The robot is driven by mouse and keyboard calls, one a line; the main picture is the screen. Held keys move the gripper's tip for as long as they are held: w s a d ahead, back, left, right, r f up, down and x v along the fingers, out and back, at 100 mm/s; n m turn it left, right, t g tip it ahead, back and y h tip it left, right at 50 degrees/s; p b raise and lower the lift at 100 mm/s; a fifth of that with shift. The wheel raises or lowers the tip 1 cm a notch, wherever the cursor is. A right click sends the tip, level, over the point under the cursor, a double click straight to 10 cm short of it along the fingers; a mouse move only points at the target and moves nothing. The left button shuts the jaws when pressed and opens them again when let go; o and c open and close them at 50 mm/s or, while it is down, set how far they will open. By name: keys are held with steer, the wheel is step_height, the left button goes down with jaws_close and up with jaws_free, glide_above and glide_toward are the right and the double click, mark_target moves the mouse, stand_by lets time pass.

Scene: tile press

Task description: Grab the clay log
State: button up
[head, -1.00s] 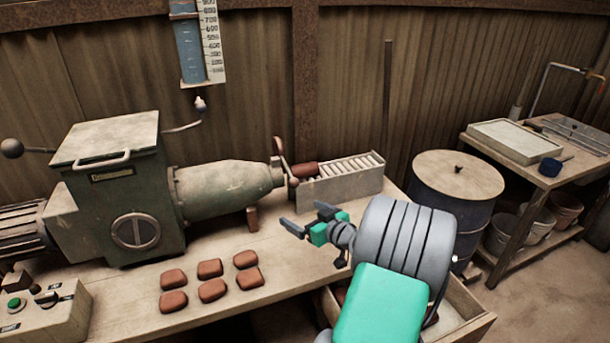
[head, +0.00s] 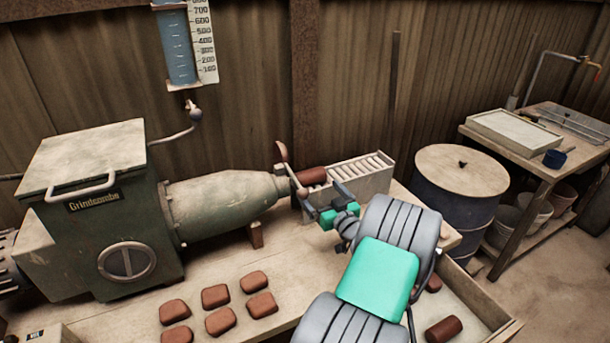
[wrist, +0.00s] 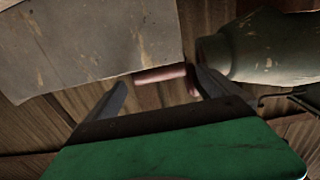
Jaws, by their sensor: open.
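The clay log (head: 312,176) is a short reddish-brown cylinder at the left end of the roller rack (head: 365,183), just beyond the nozzle of the green pug mill (head: 222,205). In the wrist view the clay log (wrist: 160,74) shows ahead, between the two fingers, with its right end close to the right finger. My gripper (head: 322,198) is open and empty in front of the log. In the head view its fingers point toward the nozzle end and overlap the rack's near side. I cannot tell the exact gap between fingers and log.
Several clay lumps (head: 215,296) lie on the bench front. A lidded drum (head: 460,170) stands right of the bench. A lever (head: 295,170) stands at the nozzle mouth.

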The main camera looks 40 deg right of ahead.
mark_target(313, 181)
steer(key=p+x, duration=0.1)
steer(key=x, duration=0.7)
steer(key=shift+w+d, duration=0.1)
steer(key=shift+d, duration=0.15)
steer(key=c, duration=1.5)
steer(key=shift+r, duration=0.1)
steer(key=shift+c, duration=0.4)
